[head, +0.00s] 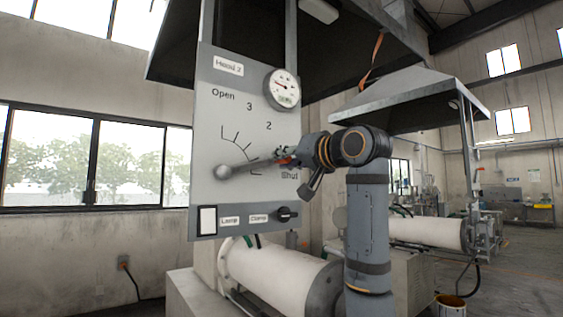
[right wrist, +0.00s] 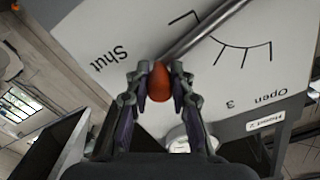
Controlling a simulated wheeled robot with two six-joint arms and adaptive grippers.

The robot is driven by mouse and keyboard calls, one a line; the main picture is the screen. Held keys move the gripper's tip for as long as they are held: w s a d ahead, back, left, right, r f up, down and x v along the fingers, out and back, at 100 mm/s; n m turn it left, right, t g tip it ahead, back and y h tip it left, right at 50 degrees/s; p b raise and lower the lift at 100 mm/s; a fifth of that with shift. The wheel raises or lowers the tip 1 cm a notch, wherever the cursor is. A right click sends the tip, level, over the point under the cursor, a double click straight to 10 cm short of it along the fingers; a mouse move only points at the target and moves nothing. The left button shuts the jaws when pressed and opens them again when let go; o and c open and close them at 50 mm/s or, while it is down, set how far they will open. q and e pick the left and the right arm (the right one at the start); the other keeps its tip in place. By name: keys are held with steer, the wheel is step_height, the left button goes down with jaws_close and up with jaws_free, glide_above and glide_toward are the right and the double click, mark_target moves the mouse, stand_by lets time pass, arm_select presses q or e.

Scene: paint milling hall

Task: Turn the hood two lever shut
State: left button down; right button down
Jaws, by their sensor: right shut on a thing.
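The hood two lever (head: 245,164) is a grey rod on the grey panel (head: 222,95) labelled "Hood 2". It runs from a round grey hub (head: 222,172) rightward and slightly up, a little above the lowest scale mark beside the word "Shut" (head: 289,175). My right gripper (head: 286,156) is at the lever's outer end. In the right wrist view its fingers are closed on the lever's red knob (right wrist: 160,85), and the rod (right wrist: 205,38) leads away to the upper right. My left gripper is not in view.
A round gauge (head: 284,88) sits at the panel's upper right. A black rotary switch (head: 287,214) and a white square (head: 207,220) are along its bottom. A white cylinder (head: 275,275) lies below the panel. Another hood (head: 410,100) stands behind my right arm.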

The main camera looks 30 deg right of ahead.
steer(key=shift+d+f+m+b, duration=0.2)
steer(key=shift+f+m+b, duration=0.55)
steer(key=shift+f, duration=0.3)
steer(key=shift+f+m+b, duration=0.65)
steer(key=shift+b, duration=0.2)
steer(key=shift+f, duration=0.2)
steer(key=shift+w, duration=0.1)
steer(key=c, duration=1.1)
jaws_free()
steer(key=shift+m, duration=0.3)
steer(key=shift+c, duration=0.2)
steer(key=shift+d, duration=0.1)
